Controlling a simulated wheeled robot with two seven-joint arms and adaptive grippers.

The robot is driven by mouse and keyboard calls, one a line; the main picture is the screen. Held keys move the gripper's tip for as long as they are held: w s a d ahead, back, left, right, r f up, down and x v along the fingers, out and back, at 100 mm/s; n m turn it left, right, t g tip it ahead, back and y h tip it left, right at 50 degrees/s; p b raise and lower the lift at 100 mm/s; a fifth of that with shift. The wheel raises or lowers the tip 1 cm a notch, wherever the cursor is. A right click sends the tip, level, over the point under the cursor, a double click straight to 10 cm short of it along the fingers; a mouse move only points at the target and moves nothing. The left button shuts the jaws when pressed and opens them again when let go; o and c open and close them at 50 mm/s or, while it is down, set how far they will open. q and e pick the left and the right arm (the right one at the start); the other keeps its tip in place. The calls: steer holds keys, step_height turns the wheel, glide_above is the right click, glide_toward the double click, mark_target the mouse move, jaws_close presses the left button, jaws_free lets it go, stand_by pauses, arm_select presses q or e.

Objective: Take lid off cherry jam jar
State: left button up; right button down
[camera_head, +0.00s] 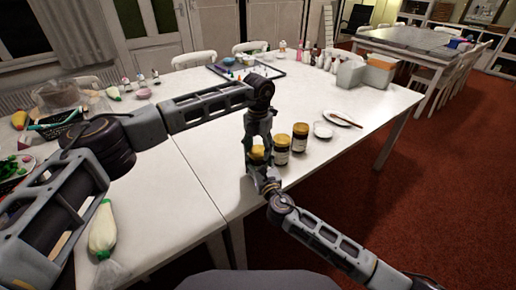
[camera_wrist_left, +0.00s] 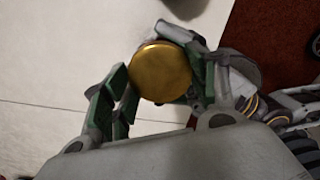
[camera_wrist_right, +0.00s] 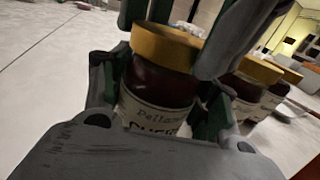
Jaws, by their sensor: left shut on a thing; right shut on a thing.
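A jam jar of dark red filling with a gold lid stands at the table's near edge; its body (camera_wrist_right: 158,85) and partly hidden label show in the right wrist view. The gold lid (camera_wrist_left: 160,72) sits on its top and also shows in the head view (camera_head: 257,152). My left gripper (camera_wrist_left: 160,82) reaches down from above with its fingers shut on either side of the lid. My right gripper (camera_wrist_right: 158,95) is shut around the jar's body below the lid. I cannot tell whether the lid is loosened. The label's lower words are hidden.
Two similar gold-lidded jars, a middle one (camera_head: 282,150) and a right one (camera_head: 300,138), stand close to the right. A small white dish (camera_head: 323,130) and a plate (camera_head: 342,118) lie beyond them. A piping bag (camera_head: 103,230) lies at the left near edge.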

mark_target(258, 150)
arm_select(q)
steer(key=n, duration=0.4)
steer(key=shift+n, duration=2.6)
steer(key=shift+r, duration=1.15)
steer(key=shift+r, duration=2)
arm_select(e)
steer(key=shift+c, duration=1.7)
jaws_free()
